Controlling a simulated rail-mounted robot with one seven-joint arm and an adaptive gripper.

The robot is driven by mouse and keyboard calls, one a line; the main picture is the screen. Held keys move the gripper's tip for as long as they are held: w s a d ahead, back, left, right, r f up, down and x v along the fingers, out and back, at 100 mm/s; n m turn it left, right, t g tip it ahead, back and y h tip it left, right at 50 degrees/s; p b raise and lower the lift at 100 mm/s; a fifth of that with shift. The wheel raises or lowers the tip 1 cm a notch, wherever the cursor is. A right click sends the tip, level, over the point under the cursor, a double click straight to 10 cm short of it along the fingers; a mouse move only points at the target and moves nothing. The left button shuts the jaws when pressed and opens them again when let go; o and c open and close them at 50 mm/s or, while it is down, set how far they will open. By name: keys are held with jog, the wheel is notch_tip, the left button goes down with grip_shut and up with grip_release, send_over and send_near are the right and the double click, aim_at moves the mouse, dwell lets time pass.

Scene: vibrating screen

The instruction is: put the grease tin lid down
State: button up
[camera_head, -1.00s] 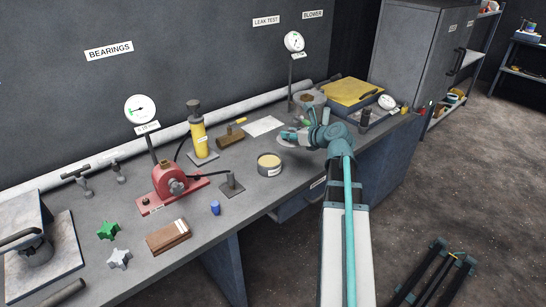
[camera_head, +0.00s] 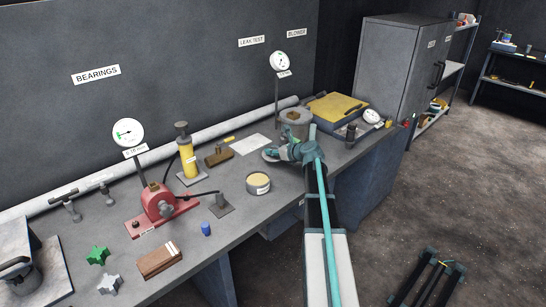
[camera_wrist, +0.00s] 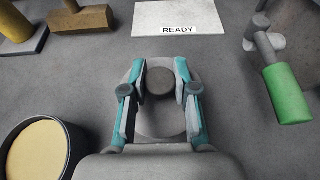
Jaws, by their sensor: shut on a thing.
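The grease tin lid is a round grey disc with a dark knob; it shows in the wrist view (camera_wrist: 160,122) and as a pale disc in the head view (camera_head: 269,156). My gripper (camera_wrist: 160,78) is shut on the lid's knob, one finger on each side; in the head view my gripper (camera_head: 276,153) is over the bench. I cannot tell whether the lid touches the bench. The open grease tin (camera_head: 258,187), full of yellow grease, stands on the bench nearer its front edge, apart from the lid; it also shows at lower left in the wrist view (camera_wrist: 68,158).
A white READY card (camera_wrist: 178,14) lies just beyond my gripper. A green-handled tool (camera_wrist: 286,95) is to the right. A brown block (camera_wrist: 82,18) and a yellow cylinder (camera_head: 187,152) stand to the left. Bare bench (camera_wrist: 95,75) lies between the lid and these.

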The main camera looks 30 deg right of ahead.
aim_at(273, 157)
jog(key=shift+w+d+f, duration=0.2)
jog(key=shift+w+f, duration=0.25)
jog(key=shift+f+p, duration=0.3)
jog(key=shift+f, duration=1.25)
jog(key=shift+f, duration=0.1)
jog(key=o, duration=0.9)
jog(key=b+v, duration=0.2)
jog(key=v, duration=1)
jog(key=shift+s+a, duration=0.1)
jog(key=shift+s, duration=0.05)
